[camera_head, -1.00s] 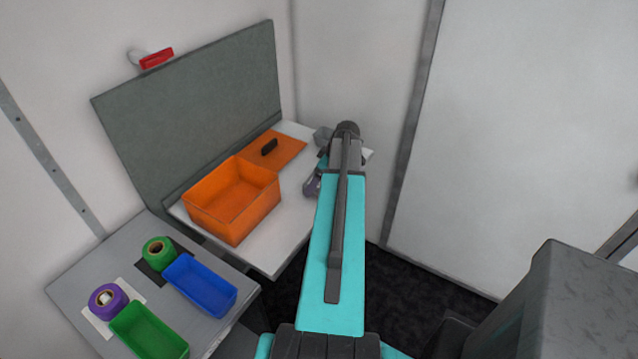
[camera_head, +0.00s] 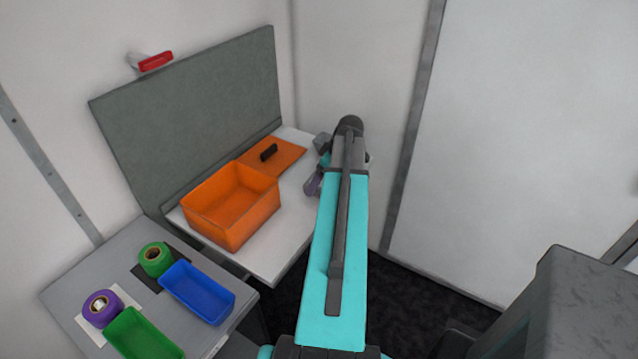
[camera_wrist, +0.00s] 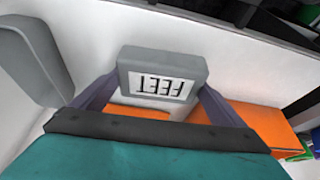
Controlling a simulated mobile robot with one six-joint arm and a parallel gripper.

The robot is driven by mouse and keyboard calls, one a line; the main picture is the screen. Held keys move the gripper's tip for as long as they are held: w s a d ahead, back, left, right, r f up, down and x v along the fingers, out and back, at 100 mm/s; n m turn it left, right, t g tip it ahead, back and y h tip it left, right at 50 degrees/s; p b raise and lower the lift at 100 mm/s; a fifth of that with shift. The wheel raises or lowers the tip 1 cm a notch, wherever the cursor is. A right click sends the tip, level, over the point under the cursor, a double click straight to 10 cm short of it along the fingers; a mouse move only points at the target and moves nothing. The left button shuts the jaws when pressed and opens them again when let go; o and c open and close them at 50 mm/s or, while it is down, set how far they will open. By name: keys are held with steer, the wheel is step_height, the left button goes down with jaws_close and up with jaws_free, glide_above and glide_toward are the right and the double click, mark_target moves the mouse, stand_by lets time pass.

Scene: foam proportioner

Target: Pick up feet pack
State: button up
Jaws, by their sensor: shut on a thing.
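The feet pack (camera_wrist: 163,76) is a grey rounded block with a white label reading FEET, upside down in the wrist view. My gripper (camera_wrist: 155,95) is shut on it, with one purple finger at each side. In the head view my arm hides the pack and most of the gripper; a purple part of my gripper (camera_head: 314,183) shows beside the arm, over the right end of the white table. Whether the pack is clear of the table is hard to tell.
A second grey block (camera_wrist: 32,58) is at the left in the wrist view. An open orange box (camera_head: 232,205) and its orange lid (camera_head: 285,158) with a black handle are on the white table (camera_head: 275,240). Blue (camera_head: 197,291) and green (camera_head: 140,333) bins stand at lower left.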

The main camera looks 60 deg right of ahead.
steer(key=s+a+r+b, duration=0.1)
steer(key=s+a+b, duration=0.3)
steer(key=s, duration=0.9)
steer(key=shift+s+a+r, duration=0.2)
steer(key=shift+s+a, duration=0.2)
steer(key=shift+a, duration=0.7)
steer(key=shift+r, duration=0.15)
